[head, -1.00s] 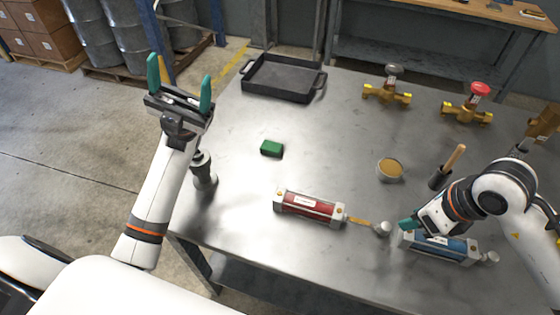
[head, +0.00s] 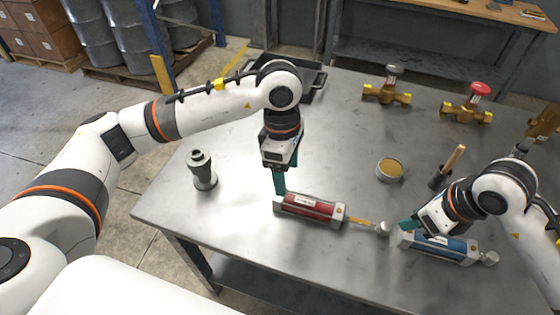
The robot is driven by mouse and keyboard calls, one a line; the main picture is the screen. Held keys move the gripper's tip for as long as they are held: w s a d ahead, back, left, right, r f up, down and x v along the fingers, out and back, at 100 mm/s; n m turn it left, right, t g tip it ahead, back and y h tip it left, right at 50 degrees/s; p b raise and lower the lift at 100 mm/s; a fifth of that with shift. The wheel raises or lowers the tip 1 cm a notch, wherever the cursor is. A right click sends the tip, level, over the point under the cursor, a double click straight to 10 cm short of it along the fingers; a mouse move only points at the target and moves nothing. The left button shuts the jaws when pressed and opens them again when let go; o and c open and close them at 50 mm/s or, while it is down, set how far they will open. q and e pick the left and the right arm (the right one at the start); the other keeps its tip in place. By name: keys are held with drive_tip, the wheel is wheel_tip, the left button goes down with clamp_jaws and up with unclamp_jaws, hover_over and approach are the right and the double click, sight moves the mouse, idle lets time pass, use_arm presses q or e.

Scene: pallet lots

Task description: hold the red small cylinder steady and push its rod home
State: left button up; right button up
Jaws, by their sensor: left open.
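The red small cylinder (head: 310,207) lies on the metal table with its left end toward my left arm. Its brass-coloured rod (head: 358,222) sticks out to the right and ends in a pale round knob (head: 383,228). My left gripper (head: 279,188) points down, open, at the cylinder's left end; one green finger shows clearly and the other is mostly hidden. Whether it touches the cylinder I cannot tell. My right gripper (head: 408,226) is right of the knob, by the left end of a blue cylinder (head: 440,247); its jaw opening is not clear.
A grey-green fitting (head: 202,170) stands at the table's left edge. A tin of tan material (head: 390,169), a wooden-handled brush in a holder (head: 446,168) and two brass valves (head: 387,92) (head: 467,104) stand behind. A black tray (head: 316,84) is partly hidden by my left arm.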

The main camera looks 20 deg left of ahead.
sight(308, 207)
use_arm(q)
drive_tip(key=shift+t+y, duration=0.5)
drive_tip(key=shift+y, duration=0.1)
drive_tip(key=f, duration=0.4)
drive_tip(key=w+a+f, duration=0.1)
drive_tip(key=f, duration=0.3)
drive_tip(key=a+f, duration=0.1)
drive_tip(key=f, duration=0.3)
drive_tip(key=shift+w+f, duration=0.15)
drive_tip(key=shift+c, duration=0.2)
clamp_jaws()
use_arm(e)
clamp_jaws()
drive_tip(key=n, duration=0.1)
drive_tip(key=w+n+g, duration=0.1)
drive_tip(key=shift+w+d+f+n, duration=0.1)
drive_tip(key=shift+w+d+n, duration=0.15)
drive_tip(key=shift+d+n, duration=0.1)
drive_tip(key=w+n+g, duration=0.1)
drive_tip(key=n, duration=0.2)
drive_tip(key=w+d+r+n+g, duration=0.1)
drive_tip(key=w+n, duration=0.1)
drive_tip(key=n, duration=0.1)
drive_tip(key=w+d+r+n+g, duration=0.1)
drive_tip(key=n, duration=0.3)
drive_tip(key=shift+w+d, duration=0.1)
drive_tip(key=shift+w, duration=0.2)
